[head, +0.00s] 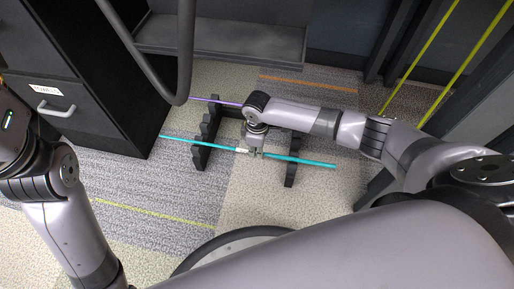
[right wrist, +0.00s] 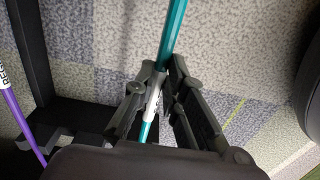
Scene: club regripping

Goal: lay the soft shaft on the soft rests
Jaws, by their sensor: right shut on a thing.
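A teal shaft (head: 310,162) with a white band near its middle spans left to right across the dark notched rack. It crosses the left rest (head: 200,160) and the right rest (head: 290,177); I cannot tell whether it touches their notches. My right gripper (head: 253,153) is shut on the teal shaft near the white band, between the two rests. In the right wrist view, the teal shaft (right wrist: 176,30) runs between the fingers. No lettering on it can be read. My left arm enters at the left, but its gripper is out of view.
A purple shaft (head: 205,99), its label starting "REG" in the right wrist view (right wrist: 20,122), lies farther back across the rack. A dark drawer cabinet (head: 90,80) stands at left. Yellow shafts (head: 425,52) slant at the upper right. Carpet in front is clear.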

